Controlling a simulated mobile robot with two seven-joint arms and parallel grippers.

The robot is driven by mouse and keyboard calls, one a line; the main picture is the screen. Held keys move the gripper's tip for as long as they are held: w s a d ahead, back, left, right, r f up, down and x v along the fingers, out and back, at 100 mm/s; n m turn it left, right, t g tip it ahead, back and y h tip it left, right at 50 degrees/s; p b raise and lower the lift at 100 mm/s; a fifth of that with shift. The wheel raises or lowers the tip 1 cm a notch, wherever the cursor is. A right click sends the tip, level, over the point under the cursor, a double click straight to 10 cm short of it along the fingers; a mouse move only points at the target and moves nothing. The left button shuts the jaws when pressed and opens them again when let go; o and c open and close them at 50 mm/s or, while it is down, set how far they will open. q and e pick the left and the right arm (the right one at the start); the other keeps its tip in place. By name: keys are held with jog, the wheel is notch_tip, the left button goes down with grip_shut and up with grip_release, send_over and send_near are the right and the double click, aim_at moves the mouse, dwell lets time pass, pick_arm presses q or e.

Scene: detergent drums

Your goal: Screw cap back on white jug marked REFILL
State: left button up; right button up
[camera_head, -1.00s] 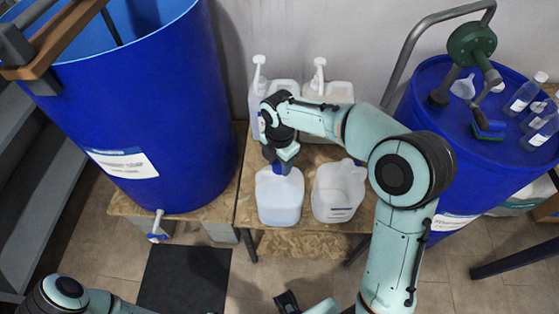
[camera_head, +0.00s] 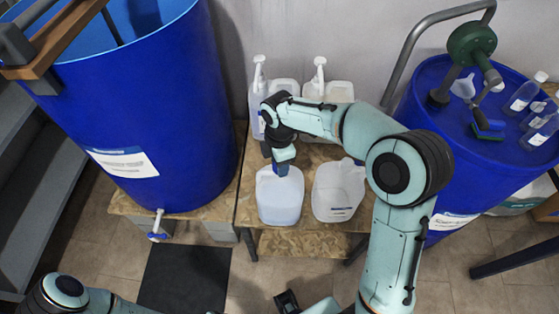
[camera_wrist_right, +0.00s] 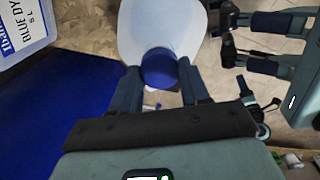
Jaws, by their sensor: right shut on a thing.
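A white, translucent jug (camera_head: 279,201) stands on the low wooden bench in the head view; any REFILL mark is not readable. My right gripper (camera_wrist_right: 161,84) is directly over its neck, pointing down. It is shut on a blue cap (camera_wrist_right: 159,68), one finger on each side. The cap lines up with the top of the jug (camera_wrist_right: 155,25) in the right wrist view; whether its thread is engaged cannot be told. My left gripper (camera_wrist_right: 225,45) shows at the right of that view, its dark fingers apart and empty, away from the jug.
A second white jug (camera_head: 338,190) stands close on the right. Two pump-top containers (camera_head: 328,91) stand behind. A big blue drum (camera_head: 150,110) is at the left, and another blue drum (camera_head: 470,130) with bottles is at the right. A dark mat (camera_head: 185,278) lies on the floor.

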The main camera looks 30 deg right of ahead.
jog(key=shift+f+m, duration=0.15)
jog(key=shift+m, duration=0.35)
jog(key=shift+s, duration=0.1)
jog(key=m, duration=0.5)
jog(key=shift+m, duration=0.4)
jog(key=m, duration=0.5)
jog(key=shift+f+m, duration=0.1)
jog(key=shift+m, duration=0.3)
jog(key=o, duration=0.8)
